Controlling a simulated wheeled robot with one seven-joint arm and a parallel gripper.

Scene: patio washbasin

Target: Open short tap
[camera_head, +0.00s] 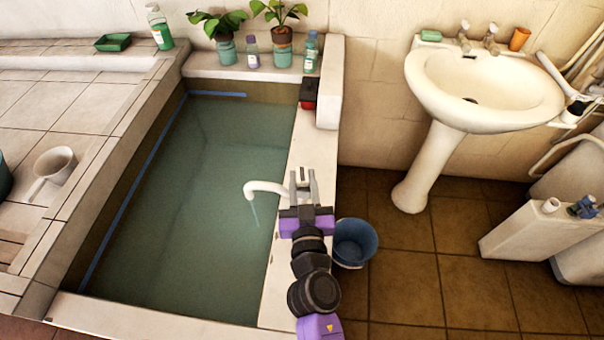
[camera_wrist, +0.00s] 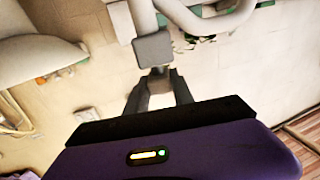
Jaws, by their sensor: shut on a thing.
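The short tap (camera_head: 266,187) is a white curved spout on the right rim of the filled tub. A thin bluish stream (camera_head: 255,213) shows under its mouth. My gripper (camera_head: 303,178) is at the base end of the tap, above the rim, and is shut on the tap's handle. The handle is mostly hidden between the fingers in the head view. In the wrist view my gripper (camera_wrist: 157,80) has its fingers close together, with white pipe (camera_wrist: 145,18) of the tap just beyond them.
The tub (camera_head: 278,278) holds greenish water. A blue bucket (camera_head: 355,243) stands on the floor right of my arm. A red and black box (camera_head: 308,93) sits on the rim farther back. A pedestal washbasin (camera_head: 430,160) stands at the right, with open tiled floor before it.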

